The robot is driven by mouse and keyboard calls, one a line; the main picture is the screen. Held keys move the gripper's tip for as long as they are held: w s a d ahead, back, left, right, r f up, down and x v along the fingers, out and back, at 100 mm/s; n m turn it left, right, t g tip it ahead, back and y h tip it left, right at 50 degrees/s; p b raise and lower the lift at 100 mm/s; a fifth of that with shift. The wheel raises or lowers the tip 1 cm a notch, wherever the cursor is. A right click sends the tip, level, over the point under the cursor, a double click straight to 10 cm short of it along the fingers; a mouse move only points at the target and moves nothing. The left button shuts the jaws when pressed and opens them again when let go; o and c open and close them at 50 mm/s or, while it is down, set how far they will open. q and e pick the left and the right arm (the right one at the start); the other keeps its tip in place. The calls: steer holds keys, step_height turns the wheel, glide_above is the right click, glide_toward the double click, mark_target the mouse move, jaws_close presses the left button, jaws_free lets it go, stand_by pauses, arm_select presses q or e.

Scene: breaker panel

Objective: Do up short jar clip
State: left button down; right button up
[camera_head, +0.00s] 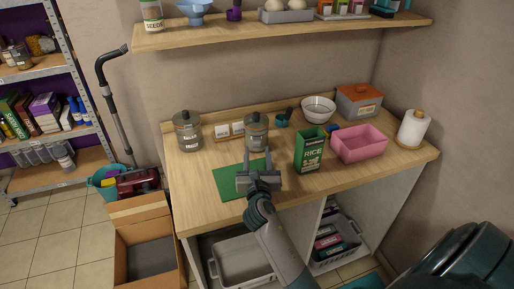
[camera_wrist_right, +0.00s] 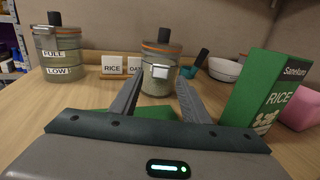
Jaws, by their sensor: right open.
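The short jar (camera_head: 256,132) is glass with an orange seal and dark lid knob, standing upright on the counter. In the right wrist view the short jar (camera_wrist_right: 158,84) faces me, with its pale metal clip (camera_wrist_right: 160,72) on the front below the lid. I cannot tell whether the clip is fastened. My right gripper (camera_head: 257,158) is open and empty, its fingers pointing at the jar over a green mat (camera_head: 229,183). In the right wrist view the jar appears between the fingertips (camera_wrist_right: 161,80), apparently just beyond them. My left gripper is out of view.
A taller jar (camera_head: 187,134) stands left, beside RICE and OA cards (camera_wrist_right: 112,66). A green rice box (camera_head: 310,152) stands close right of my gripper, with a pink bin (camera_head: 358,144) beyond. A white bowl (camera_head: 318,108) sits behind. A shelf (camera_head: 290,33) hangs above.

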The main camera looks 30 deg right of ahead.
mark_target(257, 142)
steer(key=shift+x, duration=1.3)
